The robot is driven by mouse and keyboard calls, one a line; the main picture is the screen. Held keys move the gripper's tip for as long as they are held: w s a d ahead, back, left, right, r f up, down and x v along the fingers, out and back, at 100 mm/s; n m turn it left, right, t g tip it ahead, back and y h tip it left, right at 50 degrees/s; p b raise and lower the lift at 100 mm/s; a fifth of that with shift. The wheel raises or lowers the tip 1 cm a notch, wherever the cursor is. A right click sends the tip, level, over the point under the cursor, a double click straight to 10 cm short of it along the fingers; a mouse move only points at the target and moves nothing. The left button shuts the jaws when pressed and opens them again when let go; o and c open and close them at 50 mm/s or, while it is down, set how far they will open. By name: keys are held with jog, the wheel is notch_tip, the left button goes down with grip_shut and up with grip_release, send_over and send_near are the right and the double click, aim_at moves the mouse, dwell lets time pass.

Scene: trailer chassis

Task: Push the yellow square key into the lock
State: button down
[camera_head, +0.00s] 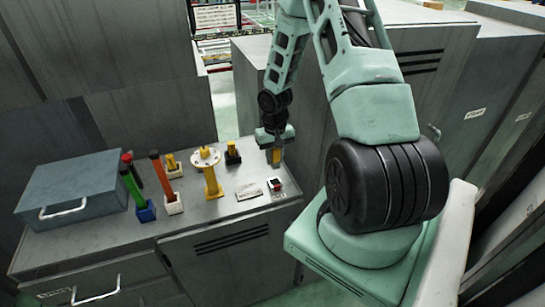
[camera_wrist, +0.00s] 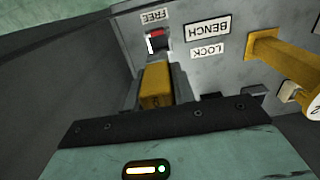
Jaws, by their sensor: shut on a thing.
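The yellow square key (camera_head: 276,157) hangs below my gripper (camera_head: 275,147), above the right end of the grey bench. In the wrist view my gripper (camera_wrist: 156,98) is shut on the key (camera_wrist: 156,84), with a dark finger on either side. The lock (camera_head: 276,184) is a small dark block with a red and white part, near the bench's front right corner. In the wrist view the lock (camera_wrist: 158,41) shows just beyond the key, between the FREE and LOCK labels. The key appears apart from the lock; the gap is hard to judge.
A BENCH plate (camera_wrist: 208,29) lies beside the lock. Tall grey cabinets stand behind.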

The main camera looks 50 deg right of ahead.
aim_at(274, 168)
jog(key=shift+f+b, duration=2.2)
jog(key=shift+f, duration=0.7)
jog(key=shift+f+b, duration=0.9)
jog(key=shift+f, duration=0.5)
jog(key=c, duration=1.1)
grip_release()
jog(key=shift+r, duration=0.1)
notch_tip(274, 168, up, 17)
jog(key=shift+r+b, duration=0.15)
jog(key=shift+b, duration=1.05)
jog(key=shift+a, duration=0.1)
